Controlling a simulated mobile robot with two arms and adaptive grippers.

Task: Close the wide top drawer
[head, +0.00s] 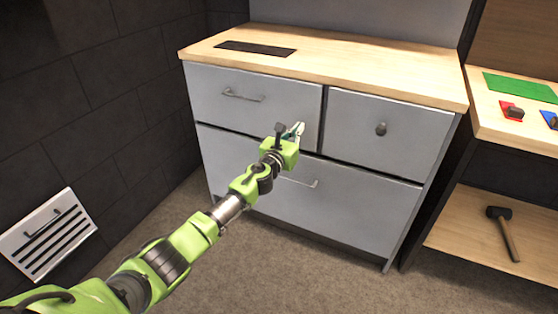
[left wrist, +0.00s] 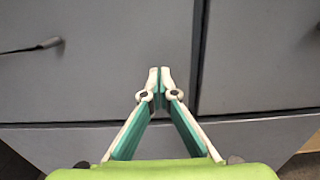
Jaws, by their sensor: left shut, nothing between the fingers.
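The grey cabinet holds a wide top drawer (head: 285,100) at the upper left, with a thin bar handle (head: 243,96). In the head view its front looks about level with its neighbour; I cannot tell whether a small gap remains behind it. In the left wrist view its grey front (left wrist: 95,85) fills the left side, with the handle (left wrist: 35,46) at the edge. My left gripper (head: 297,130) is shut and empty, in front of the drawer's lower right part. Its fingertips (left wrist: 159,75) point at the front; contact is unclear. My right gripper is not in view.
A smaller drawer (head: 385,133) with a round knob is on the right. A wide lower drawer (head: 350,205) lies below. A wooden top (head: 340,62) covers the cabinet. Shelves with a hammer (head: 503,230) stand at right; a dark wall (head: 110,80) is at left.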

